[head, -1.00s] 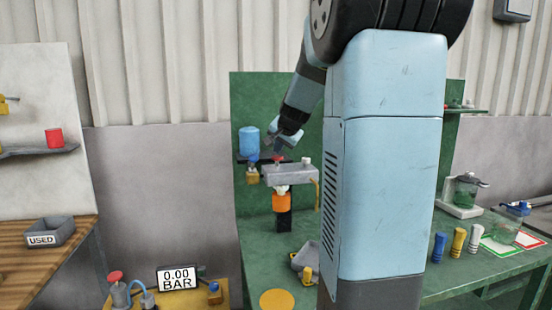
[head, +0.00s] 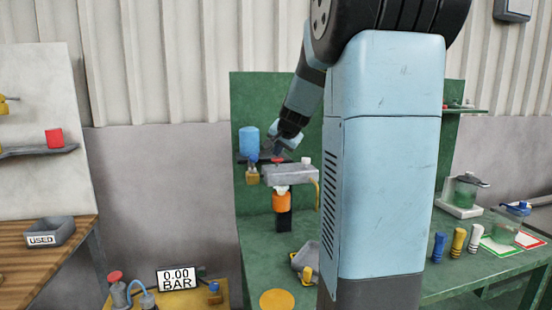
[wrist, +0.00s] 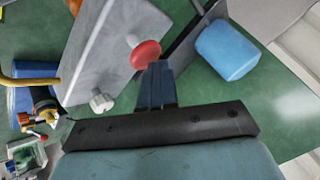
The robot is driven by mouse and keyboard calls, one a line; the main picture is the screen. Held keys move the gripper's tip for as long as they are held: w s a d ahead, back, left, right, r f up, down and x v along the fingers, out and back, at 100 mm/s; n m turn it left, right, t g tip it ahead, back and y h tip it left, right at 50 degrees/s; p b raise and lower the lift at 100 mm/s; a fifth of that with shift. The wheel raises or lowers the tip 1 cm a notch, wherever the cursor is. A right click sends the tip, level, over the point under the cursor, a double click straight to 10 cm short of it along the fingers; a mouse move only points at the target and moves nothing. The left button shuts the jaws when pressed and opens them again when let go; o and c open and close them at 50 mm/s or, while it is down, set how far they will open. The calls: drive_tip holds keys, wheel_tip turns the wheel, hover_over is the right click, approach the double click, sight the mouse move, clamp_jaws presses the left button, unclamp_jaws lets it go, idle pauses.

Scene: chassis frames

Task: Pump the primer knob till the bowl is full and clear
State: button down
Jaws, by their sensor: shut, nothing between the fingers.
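A red mushroom knob (wrist: 146,54) stands on a pale stalk on top of a grey block (wrist: 112,40). A white knob (wrist: 101,101) sits on the same block. In the head view the red knob (head: 278,160) and white knob (head: 305,160) top the grey block (head: 290,175). An orange cylinder (head: 282,202) with a black lower part hangs under it. I cannot make out a clear bowl or its contents there. My gripper (wrist: 158,66) is shut and empty, its tips right beside or over the red knob's edge; contact is unclear. It also shows in the head view (head: 278,151).
A blue cylinder (wrist: 227,50) stands close beside the block. Several coloured cylinders (head: 458,242) stand on the right bench. My own arm hides part of the bench.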

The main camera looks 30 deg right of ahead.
sight(279, 159)
drive_tip(key=shift+f, duration=0.55)
idle(0.4)
drive_tip(key=shift+r, duration=0.15)
idle(0.3)
drive_tip(key=shift+r, duration=1.3)
drive_tip(key=shift+r, duration=0.1)
drive_tip(key=shift+r, duration=2.4)
